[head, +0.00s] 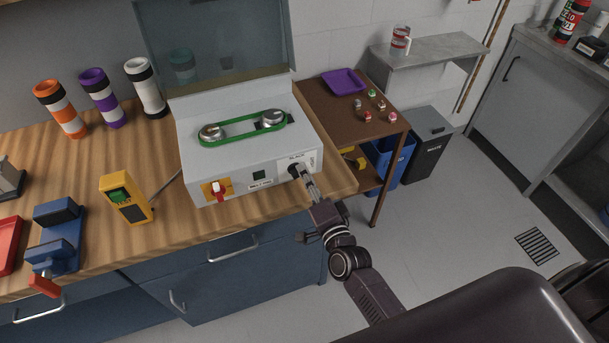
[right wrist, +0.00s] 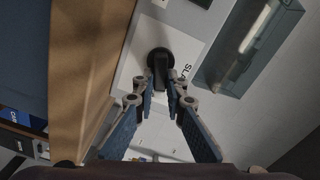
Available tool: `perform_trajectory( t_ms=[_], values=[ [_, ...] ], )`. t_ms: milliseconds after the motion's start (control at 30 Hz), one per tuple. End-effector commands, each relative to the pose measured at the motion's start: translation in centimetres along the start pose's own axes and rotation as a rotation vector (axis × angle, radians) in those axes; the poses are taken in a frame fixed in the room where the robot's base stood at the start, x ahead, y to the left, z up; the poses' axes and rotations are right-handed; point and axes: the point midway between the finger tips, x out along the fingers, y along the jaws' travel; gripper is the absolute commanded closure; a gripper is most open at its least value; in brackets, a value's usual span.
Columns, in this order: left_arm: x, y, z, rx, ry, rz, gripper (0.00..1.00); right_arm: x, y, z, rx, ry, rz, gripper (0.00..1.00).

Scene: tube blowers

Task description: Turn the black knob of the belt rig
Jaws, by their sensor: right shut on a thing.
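The belt rig (head: 189,159) is a pale grey box on the wooden bench, with a green belt (head: 243,128) around two metal pulleys on its sloped top and a raised clear cover behind. Its black knob (head: 294,171) is at the right end of the front face, partly hidden by my right gripper (head: 301,175). In the right wrist view the black knob (right wrist: 157,55) has a round base and a raised bar. The fingertips of my right gripper (right wrist: 161,84) are closed on the bar's near end. My left gripper is not in view.
The rig's front also has a red switch (head: 218,190) on a yellow plate. A yellow meter (head: 126,199) and a blue vise (head: 57,240) stand to the left on the bench. A brown side table (head: 325,110) stands right of the rig.

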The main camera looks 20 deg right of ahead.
Motion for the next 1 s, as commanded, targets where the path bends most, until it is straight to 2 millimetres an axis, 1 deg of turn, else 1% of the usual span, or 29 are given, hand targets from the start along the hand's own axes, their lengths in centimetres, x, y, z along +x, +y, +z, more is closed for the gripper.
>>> perform_trajectory(
  t_ms=[33, 200, 400, 633, 1000],
  values=[
    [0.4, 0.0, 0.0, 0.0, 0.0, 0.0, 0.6, 0.0, 0.3, 0.0, 0.04, 0.0, 0.0, 1.0],
    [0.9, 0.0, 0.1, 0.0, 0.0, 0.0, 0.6, 0.0, 0.5, 0.0, 0.169, 0.001, 0.0, 1.0],
    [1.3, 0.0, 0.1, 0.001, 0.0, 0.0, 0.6, 0.0, 0.7, 0.1, 0.28, 0.001, 0.0, 1.0],
    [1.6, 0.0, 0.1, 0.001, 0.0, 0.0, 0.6, 0.0, 0.8, 0.1, 0.348, 0.001, 0.001, 1.0],
    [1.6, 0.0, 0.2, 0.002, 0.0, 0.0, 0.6, -0.1, 0.8, 0.1, 0.368, 0.0, 0.002, 1.0]
  ],
)
